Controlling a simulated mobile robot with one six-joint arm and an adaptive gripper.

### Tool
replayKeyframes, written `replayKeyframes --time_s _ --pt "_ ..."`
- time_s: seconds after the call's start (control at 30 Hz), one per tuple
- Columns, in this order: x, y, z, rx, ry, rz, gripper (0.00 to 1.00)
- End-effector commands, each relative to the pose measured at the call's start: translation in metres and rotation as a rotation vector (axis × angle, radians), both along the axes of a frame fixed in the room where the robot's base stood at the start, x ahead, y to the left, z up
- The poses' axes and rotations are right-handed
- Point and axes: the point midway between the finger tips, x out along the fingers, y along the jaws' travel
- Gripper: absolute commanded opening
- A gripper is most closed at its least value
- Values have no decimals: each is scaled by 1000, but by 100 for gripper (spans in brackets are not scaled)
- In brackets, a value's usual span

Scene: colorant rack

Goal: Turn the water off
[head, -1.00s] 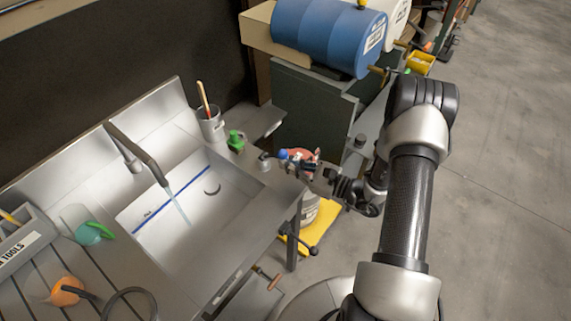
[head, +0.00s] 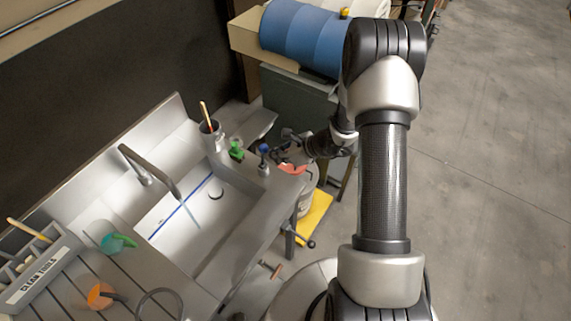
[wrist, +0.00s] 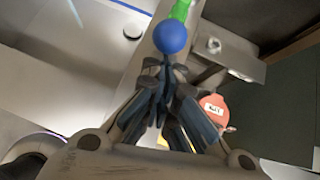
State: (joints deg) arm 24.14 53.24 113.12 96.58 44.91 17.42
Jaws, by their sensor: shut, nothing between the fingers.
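The faucet (head: 146,165) arches over the sink basin (head: 185,232) at the left, and a thin stream of water (head: 188,211) falls from its spout. A blue ball knob (head: 263,149) stands above a short grey post on the sink's right rim; it also shows in the wrist view (wrist: 171,37). A green knob (head: 236,149) is left of it. My gripper (head: 277,154) is close to the right of the blue knob. In the wrist view my gripper (wrist: 164,66) is shut and empty, its tips just below the ball; contact is unclear.
A cup (head: 212,135) with a wooden-handled tool stands behind the basin. A tool caddy (head: 45,268) and colored scoops lie on the left drainboard. A reddish-lidded container (wrist: 214,112) is below my gripper.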

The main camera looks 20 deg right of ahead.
Motion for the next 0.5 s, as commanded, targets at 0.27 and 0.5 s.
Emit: replayKeyframes --time_s 0.27,0.5 --pt "15 11 12 -125 165 5 0" --pt "21 16 12 -139 192 1 0"
